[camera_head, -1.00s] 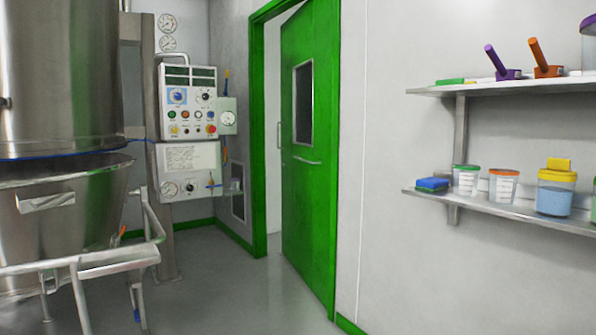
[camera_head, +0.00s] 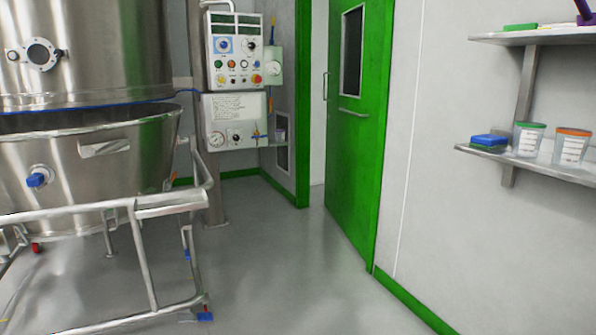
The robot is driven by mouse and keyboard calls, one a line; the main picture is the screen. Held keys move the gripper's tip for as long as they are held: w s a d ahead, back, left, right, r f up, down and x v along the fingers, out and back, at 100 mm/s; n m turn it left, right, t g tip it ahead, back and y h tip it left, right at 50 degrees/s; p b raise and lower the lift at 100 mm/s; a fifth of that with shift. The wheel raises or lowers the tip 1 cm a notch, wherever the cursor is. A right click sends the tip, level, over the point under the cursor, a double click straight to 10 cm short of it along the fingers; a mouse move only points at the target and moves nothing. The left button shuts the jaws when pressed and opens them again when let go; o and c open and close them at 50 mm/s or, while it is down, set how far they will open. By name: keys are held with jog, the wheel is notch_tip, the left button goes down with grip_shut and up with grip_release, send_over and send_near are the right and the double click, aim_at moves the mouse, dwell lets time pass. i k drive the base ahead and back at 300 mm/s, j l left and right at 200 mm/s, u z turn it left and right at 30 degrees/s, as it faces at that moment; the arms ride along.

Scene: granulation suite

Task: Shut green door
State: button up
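The green door (camera_head: 358,150) stands ajar at the upper middle right of the head view. It has a dark window (camera_head: 352,52), a vertical handle (camera_head: 325,86) near its left edge and a horizontal bar (camera_head: 353,112) across it. A light gap shows between the door and the green frame post (camera_head: 303,120) to its left. The top of the door is cut off by the picture edge. My gripper is not in view.
A large steel vessel (camera_head: 90,160) on a wheeled tube frame (camera_head: 140,225) fills the left. A control panel (camera_head: 235,60) stands behind it. Wall shelves (camera_head: 550,165) with tubs jut out at right. Grey floor (camera_head: 290,270) before the door is clear.

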aim_at(352, 120)
jog(key=i, duration=2.3)
jog(key=i+l, duration=0.1)
jog(key=i, duration=2.15)
jog(key=j+u, duration=0.05)
jog(key=j, duration=0.05)
